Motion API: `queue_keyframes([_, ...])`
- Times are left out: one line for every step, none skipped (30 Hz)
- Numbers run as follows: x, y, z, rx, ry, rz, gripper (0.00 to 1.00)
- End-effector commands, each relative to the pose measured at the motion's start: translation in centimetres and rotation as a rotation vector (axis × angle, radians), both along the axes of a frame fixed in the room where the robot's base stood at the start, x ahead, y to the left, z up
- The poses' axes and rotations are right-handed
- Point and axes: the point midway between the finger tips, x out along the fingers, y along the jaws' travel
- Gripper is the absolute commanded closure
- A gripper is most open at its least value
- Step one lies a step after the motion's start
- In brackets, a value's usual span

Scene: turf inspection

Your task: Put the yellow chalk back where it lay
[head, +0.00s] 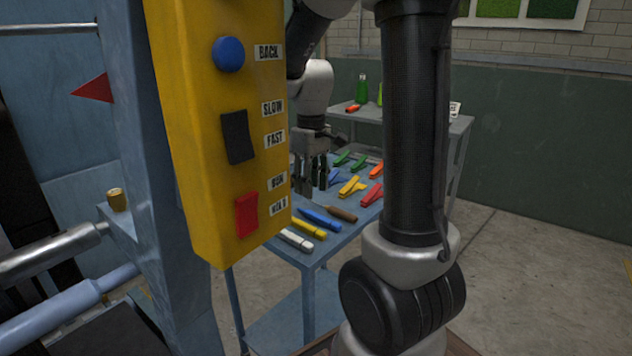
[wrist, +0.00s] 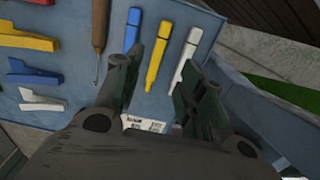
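The yellow chalk (head: 308,228) lies on the blue-grey table, between a blue stick (head: 320,219) and a white stick (head: 296,240). In the wrist view, the yellow chalk (wrist: 157,55) lies between the blue stick (wrist: 132,28) and the white stick (wrist: 186,52), with gaps on both sides. My gripper (head: 313,178) hangs over the table beyond the sticks in the head view. In the wrist view, my gripper (wrist: 160,60) has its fingers apart, with the yellow chalk's near end showing between them. The fingers hold nothing.
A wooden-handled hook tool (wrist: 99,25) lies left of the blue stick. Coloured clips, such as a yellow one (head: 351,186) and a red one (head: 372,195), lie farther back. A printed label (wrist: 143,123) shows below the chalk. A yellow control box (head: 215,130) stands in front at left.

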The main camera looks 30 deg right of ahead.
Motion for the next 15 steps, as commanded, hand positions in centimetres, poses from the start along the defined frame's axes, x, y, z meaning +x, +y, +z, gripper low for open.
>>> queue_keyframes([-0.3, 0.1, 0.7, -0.001, -0.013, -0.005, 0.60])
queue_keyframes([-0.7, 0.2, 1.1, -0.002, -0.021, -0.011, 0.60])
queue_keyframes([-1.3, 0.4, 1.9, -0.002, -0.038, -0.020, 0.60])
queue_keyframes([-2.0, 0.6, 2.6, -0.003, -0.055, -0.031, 0.60])
queue_keyframes([-2.9, 0.8, 3.4, -0.004, -0.074, -0.044, 0.60])
queue_keyframes([-4.2, 1.1, 4.5, -0.003, -0.105, -0.064, 0.60])
queue_keyframes([-5.2, 1.3, 5.3, -0.002, -0.130, -0.081, 0.60])
queue_keyframes([-6.3, 1.6, 6.0, 0.000, -0.154, -0.097, 0.60])
queue_keyframes([-7.7, 1.8, 6.7, 0.004, -0.185, -0.119, 0.60])
queue_keyframes([-8.8, 2.0, 7.2, 0.006, -0.207, -0.136, 0.60])
queue_keyframes([-9.8, 2.2, 7.6, 0.010, -0.229, -0.153, 0.60])
queue_keyframes([-11.1, 2.4, 8.0, 0.015, -0.256, -0.173, 0.60])
queue_keyframes([-12.0, 2.5, 8.2, 0.020, -0.274, -0.186, 0.60])
queue_keyframes([-12.8, 2.7, 8.4, 0.024, -0.292, -0.200, 0.60])
queue_keyframes([-13.7, 2.8, 8.5, 0.030, -0.313, -0.215, 0.60])
